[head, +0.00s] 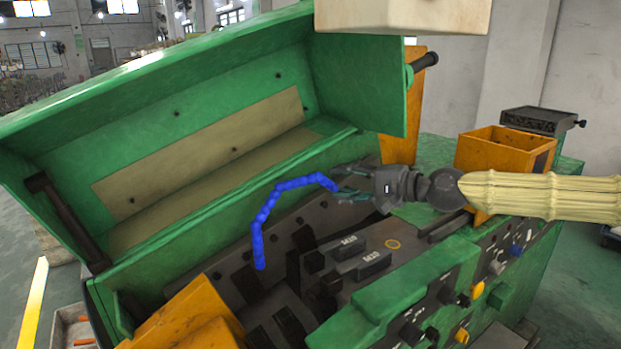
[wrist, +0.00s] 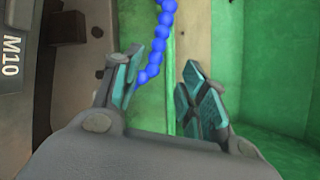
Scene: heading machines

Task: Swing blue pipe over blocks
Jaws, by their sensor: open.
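The blue pipe (head: 268,207) is a curved, segmented hose in the head view. Its lower end hangs over the dark machine bed, and its upper end reaches right to my gripper (head: 342,184). In the wrist view the pipe (wrist: 166,30) runs from the top edge down to the left finger. My gripper (wrist: 165,95) is open there, and the pipe's end shows close by the left finger; I cannot tell whether they touch. The dark blocks (head: 371,265) stand on the bed to the right of the pipe's lower end.
A raised green lid (head: 210,130) stands behind the bed. An orange bin (head: 505,148) sits at the right, and orange guards (head: 190,318) rise at the front left. A green front panel with knobs (head: 420,300) borders the bed.

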